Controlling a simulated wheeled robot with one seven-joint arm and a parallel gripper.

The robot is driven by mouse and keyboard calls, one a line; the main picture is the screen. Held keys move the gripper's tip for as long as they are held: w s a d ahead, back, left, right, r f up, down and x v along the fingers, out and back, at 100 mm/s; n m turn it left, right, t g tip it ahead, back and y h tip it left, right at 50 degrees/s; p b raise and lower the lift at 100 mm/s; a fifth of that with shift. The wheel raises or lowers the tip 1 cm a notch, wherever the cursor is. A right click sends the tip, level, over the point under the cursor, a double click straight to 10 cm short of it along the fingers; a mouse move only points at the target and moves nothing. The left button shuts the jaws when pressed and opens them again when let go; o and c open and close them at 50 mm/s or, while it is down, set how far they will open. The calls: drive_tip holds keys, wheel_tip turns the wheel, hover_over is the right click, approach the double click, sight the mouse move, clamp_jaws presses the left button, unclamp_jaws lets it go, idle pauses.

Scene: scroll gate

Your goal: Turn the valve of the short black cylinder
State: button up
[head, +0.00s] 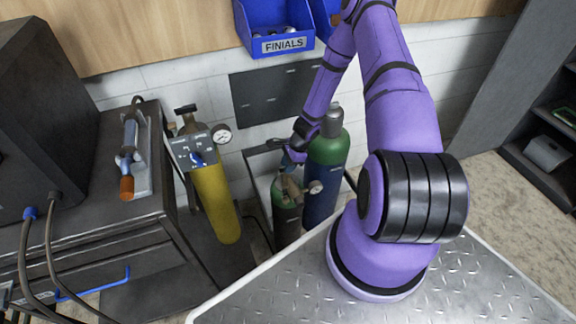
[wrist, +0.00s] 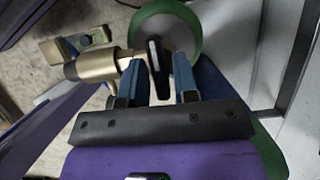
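The short black cylinder (head: 287,222) stands on the floor in the head view, with a green shoulder and a brass valve body (head: 291,188) on top. In the wrist view the brass valve body (wrist: 97,66) lies left of the fingers, and a dark knob with a pale edge (wrist: 155,66) sits at its right end. My gripper (head: 288,160) is above the cylinder. In the wrist view its blue fingers (wrist: 160,84) stand on either side of the knob. A gap shows between the knob and the right finger; contact on the left is unclear.
A tall blue cylinder with a green shoulder (head: 325,170) stands close right of the short one. A yellow cylinder with a gauge (head: 214,200) stands to the left, beside a dark bench (head: 90,235). A blue FINIALS bin (head: 275,42) hangs on the wall.

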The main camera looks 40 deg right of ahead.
drive_tip(key=shift+o, duration=0.7)
drive_tip(key=v, duration=1)
drive_tip(key=shift+d+r, duration=0.15)
drive_tip(key=shift+r, duration=0.15)
drive_tip(key=shift+s, duration=0.15)
